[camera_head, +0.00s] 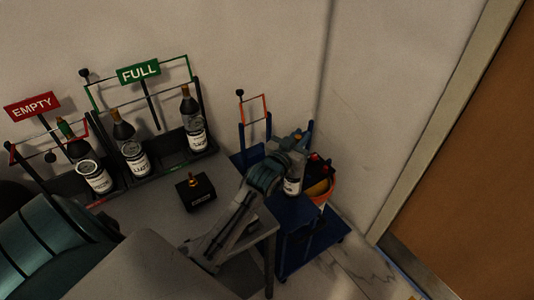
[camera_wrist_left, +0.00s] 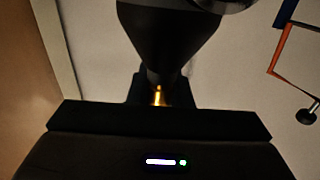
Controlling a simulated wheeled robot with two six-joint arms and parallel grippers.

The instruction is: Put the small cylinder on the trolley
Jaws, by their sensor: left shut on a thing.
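The small cylinder (camera_head: 291,187) shows as a dark body with a white label, partly hidden under my left gripper (camera_head: 297,143). My left gripper is shut on it near its top, over the blue trolley (camera_head: 296,212). In the left wrist view the cylinder (camera_wrist_left: 168,38) is a dark, tapering shape with a lit brass piece at its narrow end, between the jaws. I cannot tell whether the cylinder's base touches the trolley. My right gripper is not in view.
An orange bucket (camera_head: 323,188) with dark and yellow things stands right beside the cylinder on the trolley. Several labelled cylinders stand in racks under the EMPTY (camera_head: 32,106) and FULL (camera_head: 139,71) signs. A black box (camera_head: 195,192) sits on the grey bench.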

